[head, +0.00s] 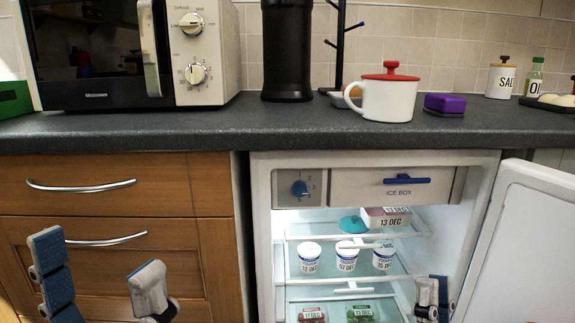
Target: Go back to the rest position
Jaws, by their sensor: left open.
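My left gripper (98,262) is at the lower left, in front of the wooden drawers (115,185). Its two blue and grey fingers are wide apart, with nothing between them. My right gripper (433,290) is at the lower right, in front of the lower right part of the open fridge (262,215). It is seen nearly edge-on, its finger parts overlap, and I cannot tell how far apart they are. No held object shows in it.
The fridge door (525,245) stands open at the right. Inside are yogurt pots (310,258), a dated box (386,217) and packs lower down. Above, the dark worktop (300,130) carries a microwave (130,55), a white mug (385,100) and a purple sponge (444,104).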

